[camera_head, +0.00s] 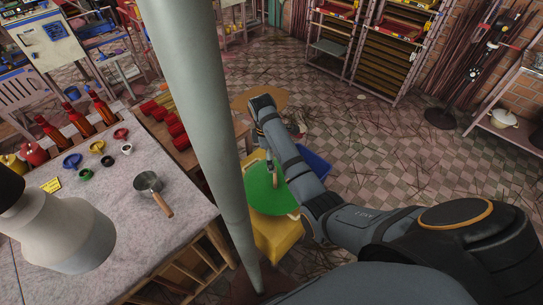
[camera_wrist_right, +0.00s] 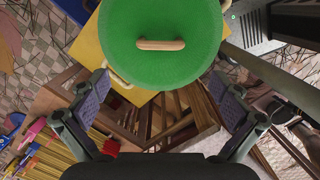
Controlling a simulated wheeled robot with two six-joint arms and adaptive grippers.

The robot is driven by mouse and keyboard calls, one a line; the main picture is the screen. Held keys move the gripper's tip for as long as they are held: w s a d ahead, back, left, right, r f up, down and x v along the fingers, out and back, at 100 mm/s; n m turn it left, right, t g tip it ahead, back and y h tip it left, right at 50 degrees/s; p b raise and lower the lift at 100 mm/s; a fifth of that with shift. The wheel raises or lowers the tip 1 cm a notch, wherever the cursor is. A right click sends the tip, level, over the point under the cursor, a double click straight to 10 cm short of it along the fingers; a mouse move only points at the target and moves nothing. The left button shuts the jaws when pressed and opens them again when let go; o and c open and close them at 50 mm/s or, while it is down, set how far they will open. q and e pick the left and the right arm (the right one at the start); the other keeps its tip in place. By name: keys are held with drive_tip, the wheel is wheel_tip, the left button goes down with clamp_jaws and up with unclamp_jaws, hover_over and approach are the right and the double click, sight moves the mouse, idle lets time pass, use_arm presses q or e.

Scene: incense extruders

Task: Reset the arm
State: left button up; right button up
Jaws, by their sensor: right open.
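My right gripper (camera_head: 270,160) hangs at the end of my right arm, near a green round lid (camera_head: 265,190). In the right wrist view this gripper (camera_wrist_right: 163,98) is open, with its two fingers wide apart and nothing between them. The lid (camera_wrist_right: 160,62) has a wooden bar handle and lies at the top of that view, beyond the fingers. My left gripper is not in view.
A yellow surface (camera_head: 280,235) lies under the lid, beside a blue one (camera_head: 316,165). A grey pole crosses the view. Tiled floor at right is mostly clear.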

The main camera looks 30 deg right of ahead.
drive_tip(key=shift+r, duration=0.5)
drive_tip(key=s+f+m+t, duration=0.2)
drive_tip(key=s+f+m, duration=0.35)
drive_tip(key=s, duration=0.55)
drive_tip(key=s+r+m+t, duration=0.1)
drive_tip(key=s+r+m, duration=0.15)
drive_tip(key=s, duration=0.35)
drive_tip(key=s+r+m+t, duration=0.1)
drive_tip(key=s+r+m, duration=0.1)
drive_tip(key=s+m, duration=0.3)
drive_tip(key=s+d+f+g+b, duration=0.1)
drive_tip(key=s+f, duration=0.1)
drive_tip(key=f, duration=1.2)
drive_tip(key=s+d+f, duration=0.1)
drive_tip(key=s+f, duration=0.1)
drive_tip(key=f, duration=1.2)
drive_tip(key=s+f+g+b, duration=0.1)
drive_tip(key=s+f, duration=1.5)
drive_tip(key=s, duration=0.2)
drive_tip(key=shift+d+f+n, duration=0.3)
drive_tip(key=shift+d+f, duration=0.05)
drive_tip(key=shift+d, duration=0.1)
